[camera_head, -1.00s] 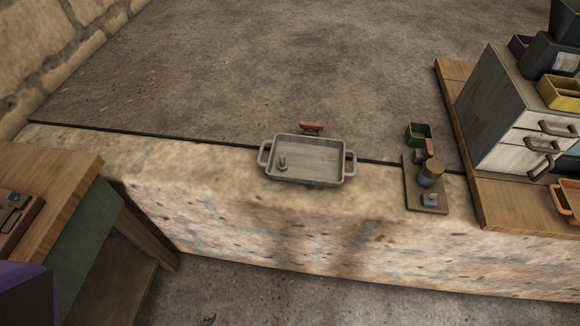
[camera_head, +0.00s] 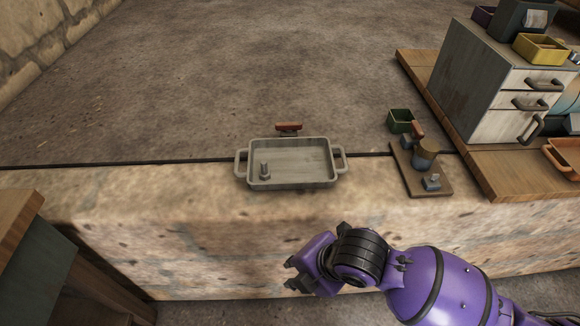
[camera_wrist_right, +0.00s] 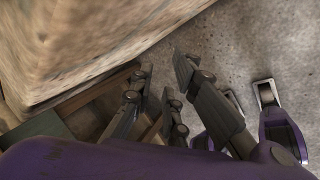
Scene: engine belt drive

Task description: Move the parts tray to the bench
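The parts tray (camera_head: 312,166) is grey and shallow, with a loop handle at each short end. It lies flat on the stone ledge (camera_head: 140,205) in the middle of the head view. A small bolt (camera_head: 264,171) stands inside it. My purple right gripper (camera_head: 292,274) is in front of the ledge, below and apart from the tray. Its dark fingers (camera_wrist_right: 162,75) are spread and empty in the right wrist view. A wooden bench (camera_head: 16,216) is partly in view at the left edge. My left gripper is not in view.
A red-handled item (camera_head: 289,128) lies just behind the tray. To the right are a small board (camera_head: 423,184) with parts on it, a green bin (camera_head: 401,120) and a grey drawer cabinet (camera_head: 480,85). The ledge left of the tray is clear.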

